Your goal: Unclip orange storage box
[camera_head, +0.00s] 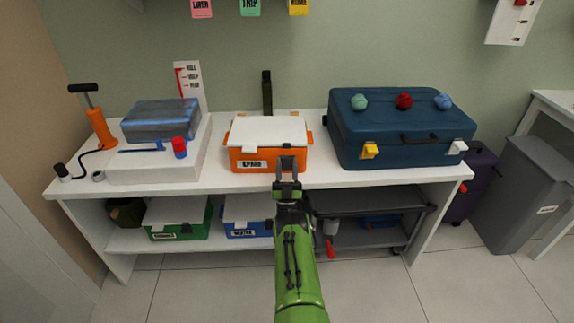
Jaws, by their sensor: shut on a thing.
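The orange storage box (238,153) stands on the white bench top, near its front edge. It has a white lid (268,130), a label on its left front and orange clips at its sides. The lid lies flat on the box. My gripper (287,165) is at the right part of the box's front face and overlaps it in the picture. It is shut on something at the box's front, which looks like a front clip. My fingers hide the exact contact, so I cannot tell whether that clip is up or down.
A blue suitcase (395,150) stands right of the box. A white block (150,165) with a blue-grey bundle and an orange pump (100,128) are left. Green (180,218) and blue (245,220) boxes sit on the lower shelf. A dark bottle stands behind the box.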

